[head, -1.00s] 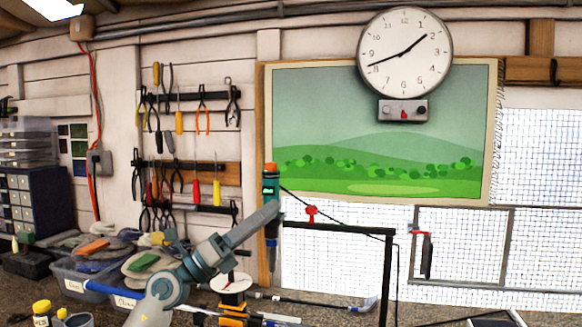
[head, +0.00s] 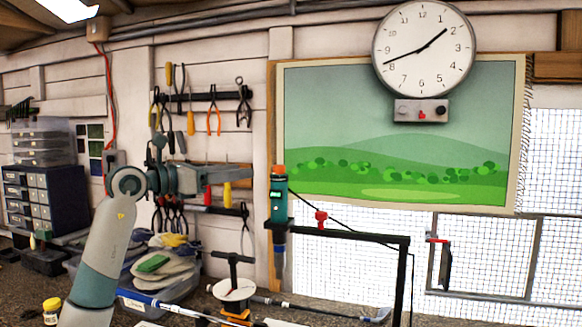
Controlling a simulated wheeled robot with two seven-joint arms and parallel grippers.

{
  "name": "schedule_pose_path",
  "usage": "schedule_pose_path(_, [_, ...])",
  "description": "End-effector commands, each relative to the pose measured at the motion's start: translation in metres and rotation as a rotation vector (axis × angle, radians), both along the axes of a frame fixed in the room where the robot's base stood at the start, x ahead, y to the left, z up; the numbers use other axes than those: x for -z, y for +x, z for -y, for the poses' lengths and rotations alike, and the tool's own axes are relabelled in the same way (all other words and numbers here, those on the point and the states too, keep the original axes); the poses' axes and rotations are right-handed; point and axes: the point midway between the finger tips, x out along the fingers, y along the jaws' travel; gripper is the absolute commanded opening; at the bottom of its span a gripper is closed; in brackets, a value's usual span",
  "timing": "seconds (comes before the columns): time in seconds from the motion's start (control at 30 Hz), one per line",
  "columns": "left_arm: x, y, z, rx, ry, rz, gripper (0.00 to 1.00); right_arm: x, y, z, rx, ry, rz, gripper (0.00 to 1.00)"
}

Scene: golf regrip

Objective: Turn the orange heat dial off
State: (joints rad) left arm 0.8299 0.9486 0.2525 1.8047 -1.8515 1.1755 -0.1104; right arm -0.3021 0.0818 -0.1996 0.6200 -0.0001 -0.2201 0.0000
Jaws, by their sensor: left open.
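A teal heat tool (head: 279,205) hangs upright at the left end of the black frame, in front of the wall. Its top end is orange (head: 278,170), and I take this as the orange dial. The dial is too small here to tell its setting. My left gripper (head: 236,176) is open and empty, held level to the left of the tool and pointing right towards its upper part. It appears apart from the tool. My right gripper is not in view.
The black frame (head: 350,233) carries a red clip (head: 321,217) and a cord. Pliers and screwdrivers hang on the wall behind my left arm. Below are a bin (head: 150,303) of gloves, a white disc stand (head: 235,290) and a golf club (head: 320,310).

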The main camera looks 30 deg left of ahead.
Motion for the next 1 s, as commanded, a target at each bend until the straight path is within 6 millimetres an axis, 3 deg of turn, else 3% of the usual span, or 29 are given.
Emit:
schedule_pose_path(0.37, [-0.003, 0.024, 0.009, 0.004, -0.003, 0.001, 0.44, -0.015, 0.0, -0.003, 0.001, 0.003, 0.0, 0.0])
schedule_pose_path(1.0, [-0.004, 0.13, 0.044, 0.005, -0.006, 0.0, 0.44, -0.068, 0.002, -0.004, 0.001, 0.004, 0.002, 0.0])
